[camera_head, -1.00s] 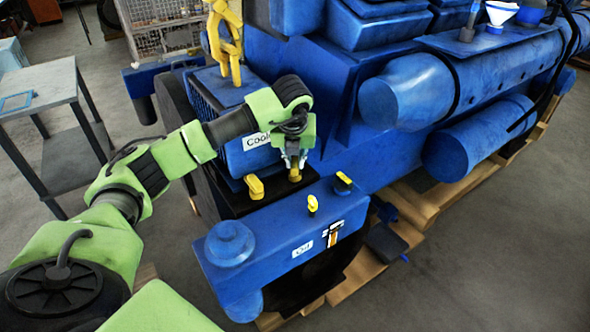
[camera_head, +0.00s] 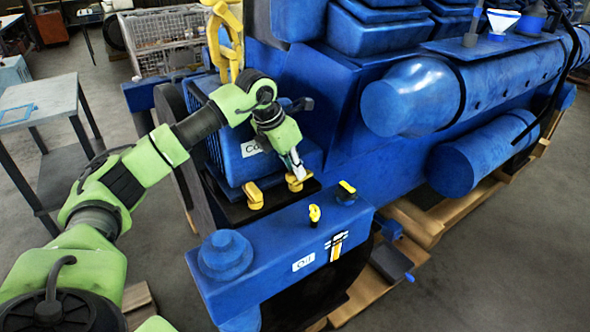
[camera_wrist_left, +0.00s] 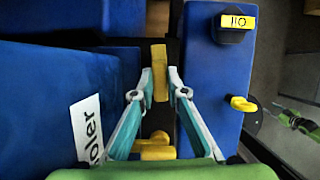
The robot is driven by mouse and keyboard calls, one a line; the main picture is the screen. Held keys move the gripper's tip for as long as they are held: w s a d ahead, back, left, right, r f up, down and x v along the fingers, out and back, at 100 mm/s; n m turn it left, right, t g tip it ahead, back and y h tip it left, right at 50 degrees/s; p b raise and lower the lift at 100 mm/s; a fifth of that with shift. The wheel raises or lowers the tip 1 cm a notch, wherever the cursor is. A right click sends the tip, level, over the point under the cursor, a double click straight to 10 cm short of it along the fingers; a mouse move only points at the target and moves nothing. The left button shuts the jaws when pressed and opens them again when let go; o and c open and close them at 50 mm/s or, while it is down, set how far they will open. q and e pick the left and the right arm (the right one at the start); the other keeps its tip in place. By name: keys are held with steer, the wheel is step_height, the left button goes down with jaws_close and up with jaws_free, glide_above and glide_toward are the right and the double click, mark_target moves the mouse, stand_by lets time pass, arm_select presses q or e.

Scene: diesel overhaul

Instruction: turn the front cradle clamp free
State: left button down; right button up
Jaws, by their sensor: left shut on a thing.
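Two yellow clamp handles stand on the dark ledge between the blue cooler and the blue oil box. My left gripper (camera_head: 297,174) reaches down at a slant onto the right one, the cradle clamp (camera_head: 296,184), and is shut on it. In the left wrist view the fingers (camera_wrist_left: 160,80) lie on both sides of this clamp (camera_wrist_left: 159,58). The other yellow clamp (camera_head: 253,195) stands apart to the left; it also shows in the left wrist view (camera_wrist_left: 155,148), between the finger bases. Which clamp is the front one is not marked.
The cooler (camera_head: 236,140) rises close behind the gripper. The oil box (camera_head: 280,245) lies in front, with a yellow dipstick (camera_head: 314,214) and a yellow-topped cap (camera_head: 346,190). A yellow hook (camera_head: 224,40) hangs above. A grey table (camera_head: 40,105) stands left; floor is free at right.

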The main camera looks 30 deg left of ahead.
arm_select(q)
steer(key=shift+m, duration=0.6)
steer(key=c, duration=2)
jaws_free()
steer(key=v, duration=1.2)
steer(key=shift+w+a, duration=0.1)
steer(key=shift+a, duration=0.15)
